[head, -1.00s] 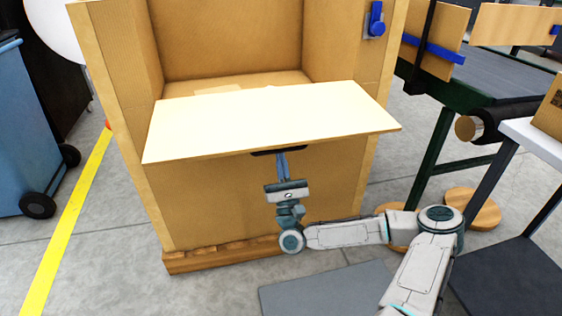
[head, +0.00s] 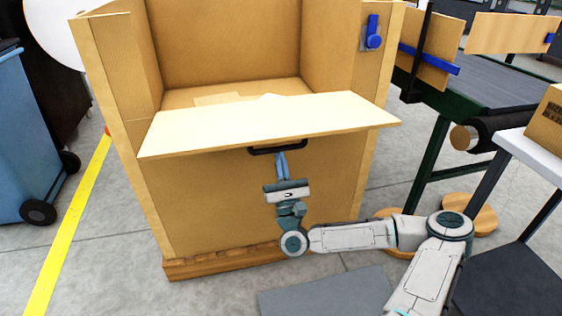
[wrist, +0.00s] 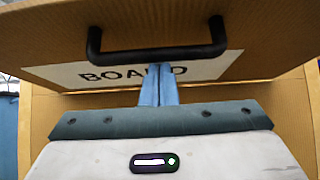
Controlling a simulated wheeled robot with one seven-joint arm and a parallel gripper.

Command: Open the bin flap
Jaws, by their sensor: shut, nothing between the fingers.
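The bin flap (head: 265,127) is a pale board leaning outward across the front of a tall cardboard-coloured bin (head: 225,205). Its light upper face shows in the head view. Its black handle (head: 278,149) hangs under the front edge. In the wrist view the handle (wrist: 155,53) spans the upper middle, in front of a white label (wrist: 75,76) reading "BOARD", partly covered. My gripper (head: 281,154) is shut and empty, its blue fingers pointing up at the handle. In the wrist view the fingertips (wrist: 159,68) end at the bar's middle. I cannot tell whether they touch it.
A blue lever (head: 373,32) is on the bin's right post. A dark green conveyor frame (head: 430,165) and a white-topped table (head: 530,145) stand to the right. A blue wheeled bin (head: 28,140) is at the left, beside a yellow floor line (head: 70,220).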

